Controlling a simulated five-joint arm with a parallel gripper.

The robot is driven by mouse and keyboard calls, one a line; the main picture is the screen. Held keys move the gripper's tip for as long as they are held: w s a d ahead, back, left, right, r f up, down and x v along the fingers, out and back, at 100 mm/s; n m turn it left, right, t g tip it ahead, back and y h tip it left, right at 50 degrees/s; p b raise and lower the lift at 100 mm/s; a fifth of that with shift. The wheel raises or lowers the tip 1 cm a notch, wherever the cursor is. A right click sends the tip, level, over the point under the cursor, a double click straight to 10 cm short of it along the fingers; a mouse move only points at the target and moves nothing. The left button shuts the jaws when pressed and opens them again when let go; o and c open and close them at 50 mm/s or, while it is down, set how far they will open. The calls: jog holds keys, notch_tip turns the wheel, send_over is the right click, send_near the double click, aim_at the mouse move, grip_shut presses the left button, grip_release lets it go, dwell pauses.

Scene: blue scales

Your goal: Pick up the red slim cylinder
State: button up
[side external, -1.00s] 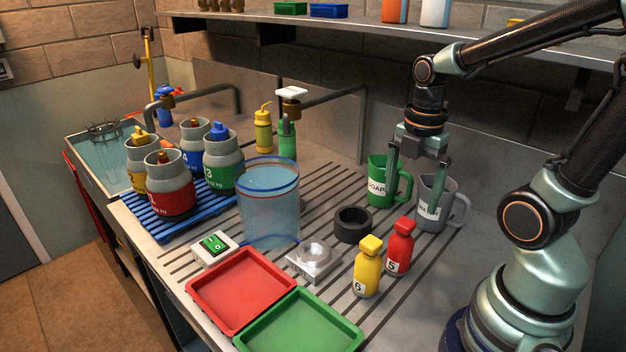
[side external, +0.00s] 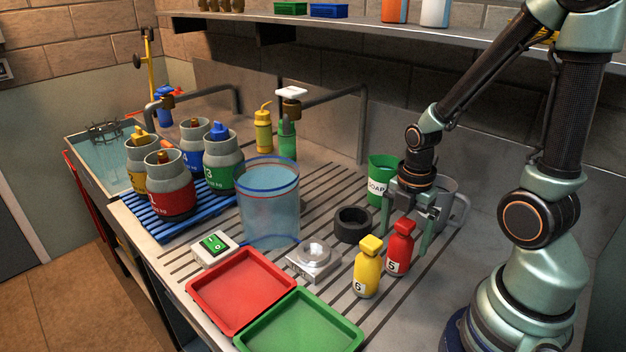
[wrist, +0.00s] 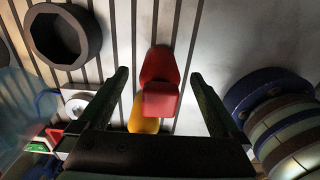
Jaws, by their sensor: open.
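The red slim cylinder (side external: 399,252) is a small red bottle with a square red cap and a white number label. It stands upright on the slatted worktop, just right of a yellow bottle (side external: 368,274). My gripper (side external: 404,242) is open and low over the worktop at the red bottle. In the wrist view the red bottle (wrist: 160,75) shows between the two fingers, with clear space on both sides. The yellow bottle (wrist: 143,124) is partly hidden behind it there.
A grey mug (side external: 457,210) and a green mug (side external: 378,181) stand close behind my gripper. A black ring (side external: 352,238) lies to the left. A silver device (side external: 314,270), red tray (side external: 243,286) and green tray (side external: 300,330) are nearer the front edge.

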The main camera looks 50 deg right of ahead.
jog(key=shift+f, duration=0.7)
grip_shut()
jog(key=shift+r, duration=0.15)
